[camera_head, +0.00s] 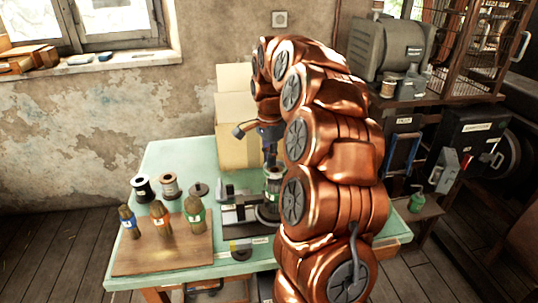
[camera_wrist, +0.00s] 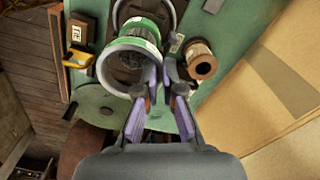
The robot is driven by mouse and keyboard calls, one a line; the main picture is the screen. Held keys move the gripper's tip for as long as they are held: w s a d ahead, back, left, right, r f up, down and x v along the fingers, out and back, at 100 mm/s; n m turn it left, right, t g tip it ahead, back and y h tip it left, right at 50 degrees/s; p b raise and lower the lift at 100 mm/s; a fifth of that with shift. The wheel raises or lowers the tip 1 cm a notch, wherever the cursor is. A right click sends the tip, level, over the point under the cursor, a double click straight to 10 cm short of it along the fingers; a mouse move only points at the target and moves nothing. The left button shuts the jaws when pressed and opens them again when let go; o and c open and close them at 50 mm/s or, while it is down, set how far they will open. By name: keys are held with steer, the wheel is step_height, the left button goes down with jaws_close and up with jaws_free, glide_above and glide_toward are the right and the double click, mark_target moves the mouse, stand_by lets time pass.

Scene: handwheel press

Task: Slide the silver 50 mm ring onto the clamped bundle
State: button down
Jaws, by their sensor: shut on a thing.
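My arm hides the clamp's right side.
A wooden board (camera_head: 150,255) with several labelled cone-topped pieces stands at the front left of the green table (camera_head: 175,155). Spools (camera_head: 168,186) stand behind it. Cardboard boxes (camera_head: 232,110) are at the back. A brown spool (camera_wrist: 200,60) is right of my fingers in the wrist view.

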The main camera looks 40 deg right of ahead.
steer(key=shift+f, duration=0.9)
steer(key=shift+f+b, duration=0.65)
steer(key=shift+f, duration=0.2)
steer(key=shift+s+f, duration=0.15)
steer(key=shift+f, duration=0.2)
steer(key=shift+a+f, duration=0.1)
steer(key=shift+f, duration=0.1)
steer(key=c, duration=1.5)
jaws_free()
steer(key=shift+s, duration=0.15)
steer(key=shift+c, duration=0.2)
steer(key=o, duration=0.3)
steer(key=shift+w+f, duration=0.1)
steer(key=shift+w, duration=0.15)
steer(key=shift+r, duration=0.4)
